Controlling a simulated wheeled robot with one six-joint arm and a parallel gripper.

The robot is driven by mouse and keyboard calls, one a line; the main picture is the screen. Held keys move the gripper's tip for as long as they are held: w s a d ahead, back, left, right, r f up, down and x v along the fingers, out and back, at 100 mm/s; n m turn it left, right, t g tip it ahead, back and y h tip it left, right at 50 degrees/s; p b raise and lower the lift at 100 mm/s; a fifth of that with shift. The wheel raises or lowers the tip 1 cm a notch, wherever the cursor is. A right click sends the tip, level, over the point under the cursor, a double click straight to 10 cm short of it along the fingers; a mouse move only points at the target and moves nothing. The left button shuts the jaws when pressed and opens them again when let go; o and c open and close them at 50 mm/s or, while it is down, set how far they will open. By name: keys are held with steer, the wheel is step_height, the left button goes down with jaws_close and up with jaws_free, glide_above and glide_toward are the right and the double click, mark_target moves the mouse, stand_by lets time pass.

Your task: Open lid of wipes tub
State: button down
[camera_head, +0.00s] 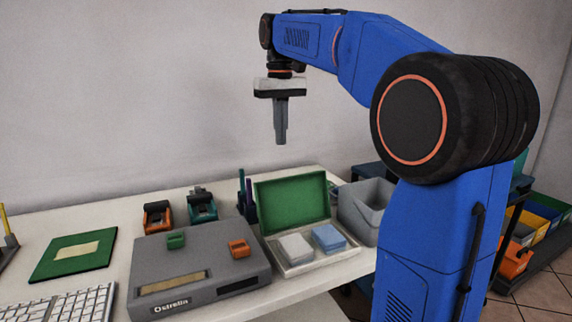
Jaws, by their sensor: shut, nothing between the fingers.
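A shallow white box (293,268) with a green lid (292,203) stands at the right end of the table; it looks like the wipes tub, though I see no label. Its lid stands upright at the back, open. Inside lie a white pad (296,249) and a blue pad (329,237). My gripper (281,141) points down, shut and empty, high above the table. In the picture it is above the green lid and touches nothing.
A grey bin (368,208) is at right. A green mat (73,254) and a keyboard (60,306) lie at left.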

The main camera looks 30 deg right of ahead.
step_height(320, 180, down, 10)
steer(key=shift+s+r, duration=0.1)
steer(key=shift+r, duration=0.05)
steer(key=shift+s, duration=0.4)
steer(key=shift+s+r, duration=0.3)
steer(key=shift+s, duration=0.45)
steer(key=shift+s+r, duration=0.25)
steer(key=shift+s, duration=0.45)
steer(key=shift+s+r+t, duration=0.55)
steer(key=shift+s+t, duration=0.15)
steer(key=shift+s, duration=0.15)
steer(key=shift+s+r, duration=0.35)
steer(key=shift+s, duration=0.45)
steer(key=shift+w, duration=0.15)
